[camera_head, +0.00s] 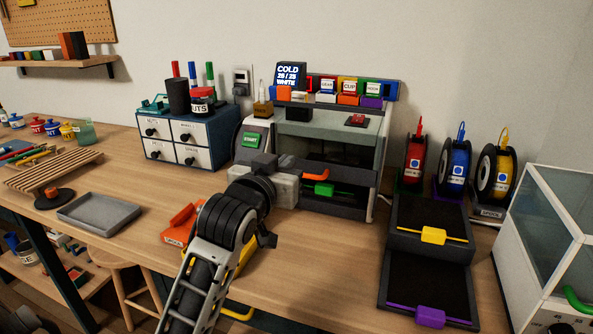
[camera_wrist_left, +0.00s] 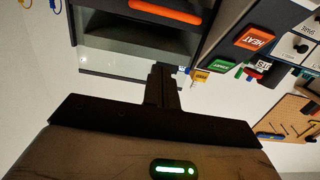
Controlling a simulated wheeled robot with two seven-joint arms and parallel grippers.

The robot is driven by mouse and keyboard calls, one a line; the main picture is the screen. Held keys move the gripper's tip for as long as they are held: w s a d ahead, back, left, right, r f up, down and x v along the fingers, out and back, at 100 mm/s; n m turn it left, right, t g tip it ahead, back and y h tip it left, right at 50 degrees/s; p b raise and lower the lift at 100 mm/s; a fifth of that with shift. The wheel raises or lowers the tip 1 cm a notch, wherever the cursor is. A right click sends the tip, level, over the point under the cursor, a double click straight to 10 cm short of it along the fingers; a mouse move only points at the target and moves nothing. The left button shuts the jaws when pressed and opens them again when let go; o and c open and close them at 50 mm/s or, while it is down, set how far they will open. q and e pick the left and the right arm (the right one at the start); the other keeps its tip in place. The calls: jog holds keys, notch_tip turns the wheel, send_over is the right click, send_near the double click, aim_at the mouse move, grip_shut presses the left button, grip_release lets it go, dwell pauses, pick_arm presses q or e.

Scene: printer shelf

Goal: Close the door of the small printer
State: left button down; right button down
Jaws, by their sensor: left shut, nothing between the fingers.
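The small printer (camera_head: 347,203) stands at the back middle of the bench, a grey box with a dark chamber and a pale glassy upper panel (camera_head: 330,130). A green handle (camera_head: 320,188) sits low on its front. I cannot tell how far its door is open. My left gripper (camera_head: 292,162) is shut and empty at the printer's front left, covering part of that corner. In the left wrist view, upside down, its shut dark fingers (camera_wrist_left: 164,82) lie before a glassy panel (camera_wrist_left: 130,40) and an orange handle (camera_wrist_left: 165,11); contact is unclear. My right gripper is out of view.
A white-drawer cabinet (camera_head: 205,131) stands left of the printer. A grey tray (camera_head: 98,214) and an orange item (camera_head: 181,226) lie in front. Dark bins with yellow (camera_head: 433,236) and purple (camera_head: 430,316) handles, spools (camera_head: 452,170) and a glass cabinet (camera_head: 540,225) are at right.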

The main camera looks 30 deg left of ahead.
pick_arm(q)
jog(key=w+a+f, duration=0.1)
jog(key=w+f, duration=0.3)
jog(key=w, duration=0.1)
jog(key=shift+w+a+f, duration=0.15)
jog(key=shift+w+f, duration=0.05)
jog(key=shift+w, duration=0.1)
notch_tip(320, 180, down, 4)
jog(key=shift+f+b, duration=0.1)
jog(key=shift+b, duration=0.9)
